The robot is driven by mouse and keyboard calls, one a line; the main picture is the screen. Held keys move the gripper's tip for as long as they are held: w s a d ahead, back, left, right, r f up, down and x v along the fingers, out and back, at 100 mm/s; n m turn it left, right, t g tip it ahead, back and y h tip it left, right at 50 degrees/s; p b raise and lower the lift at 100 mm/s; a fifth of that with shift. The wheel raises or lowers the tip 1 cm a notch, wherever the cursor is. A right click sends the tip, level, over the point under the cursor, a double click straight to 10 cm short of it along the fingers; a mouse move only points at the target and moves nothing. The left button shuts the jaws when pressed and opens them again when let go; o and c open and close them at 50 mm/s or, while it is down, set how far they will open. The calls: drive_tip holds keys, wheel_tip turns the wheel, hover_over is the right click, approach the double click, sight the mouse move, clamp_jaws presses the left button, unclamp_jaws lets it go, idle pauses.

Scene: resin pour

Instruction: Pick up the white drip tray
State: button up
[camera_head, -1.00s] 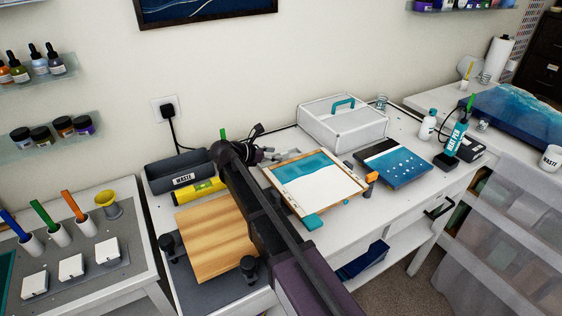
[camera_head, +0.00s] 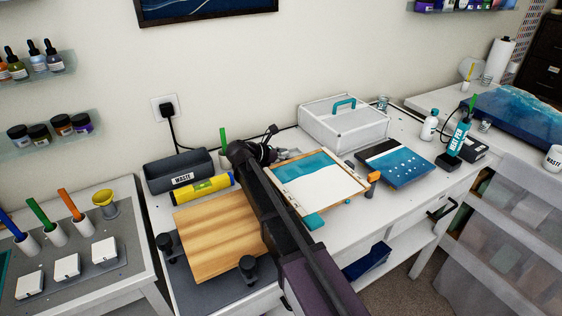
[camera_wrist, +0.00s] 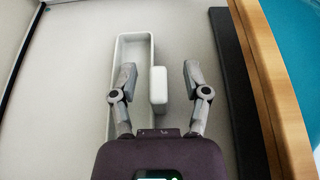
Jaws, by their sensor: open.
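The white drip tray (camera_wrist: 134,37) is a long, narrow, open trough in the wrist view, lying on the pale tabletop. A white block (camera_wrist: 158,90) stands against its right side. My gripper (camera_wrist: 157,76) is open, with its left finger over the trough and its right finger over bare table. The block lies between the fingers in the picture, and nothing is held. In the head view my gripper (camera_head: 270,146) is over the back of the table, and my arm hides most of the tray's area.
A wood-framed teal and white panel (camera_head: 342,204) lies right of my gripper; its wooden edge (camera_wrist: 270,80) borders the wrist view. A yellow level (camera_head: 206,189), a grey waste bin (camera_head: 158,180) and a wooden board (camera_head: 213,245) lie left. A white case (camera_head: 345,133) stands behind right.

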sight(286, 152)
idle(0.3)
clamp_jaws()
drive_tip(key=shift+r, duration=0.25)
wheel_tip(286, 152, up, 10)
drive_tip(key=p, duration=1)
drive_tip(key=shift+f, duration=0.2)
idle(0.4)
drive_tip(key=shift+w, duration=0.1)
idle(0.8)
